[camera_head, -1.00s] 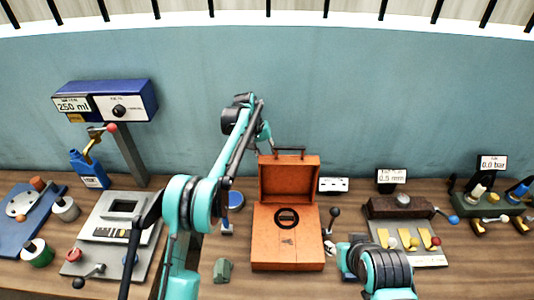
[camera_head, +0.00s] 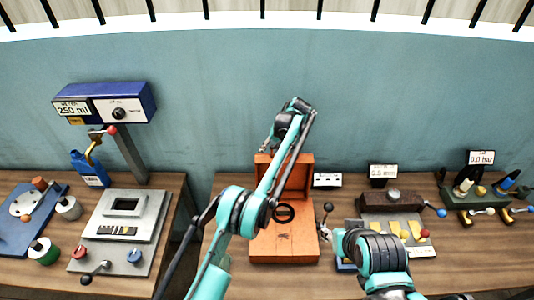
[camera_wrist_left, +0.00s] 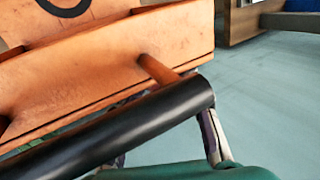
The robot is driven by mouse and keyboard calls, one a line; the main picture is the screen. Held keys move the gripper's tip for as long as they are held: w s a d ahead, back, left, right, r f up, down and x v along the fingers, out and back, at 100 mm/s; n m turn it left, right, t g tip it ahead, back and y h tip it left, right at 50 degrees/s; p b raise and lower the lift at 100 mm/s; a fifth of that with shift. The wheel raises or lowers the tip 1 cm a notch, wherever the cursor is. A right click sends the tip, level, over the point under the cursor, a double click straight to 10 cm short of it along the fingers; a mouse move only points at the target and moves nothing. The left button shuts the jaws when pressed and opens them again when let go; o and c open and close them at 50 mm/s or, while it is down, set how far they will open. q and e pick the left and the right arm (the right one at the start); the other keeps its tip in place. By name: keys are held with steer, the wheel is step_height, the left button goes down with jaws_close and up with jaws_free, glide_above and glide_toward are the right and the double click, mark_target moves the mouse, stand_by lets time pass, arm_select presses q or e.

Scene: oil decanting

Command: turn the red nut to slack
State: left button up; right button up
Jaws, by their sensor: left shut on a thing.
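A small red knob (camera_head: 79,252) stands at the front left of a grey plate (camera_head: 150,262); I cannot tell if it is the red nut. Another red knob (camera_head: 112,130) tops the lever by the blue meter. My left gripper (camera_wrist_left: 208,135) is shut on the black bar handle (camera_wrist_left: 120,125) of an orange case, which fills the top left of the left wrist view. In the head view the case (camera_head: 285,243) stands open, its lid partly behind my left arm.
A blue bottle (camera_head: 88,168) and the meter (camera_head: 105,103) are at the left. A black-knobbed lever (camera_head: 327,208) stands right of the case. A brown block (camera_head: 393,201) and a green fixture (camera_head: 487,198) are further right. A gap separates the two tables.

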stand_by(0.6)
arm_select(q)
steer(key=o, duration=1.2)
steer(key=shift+c, duration=0.2)
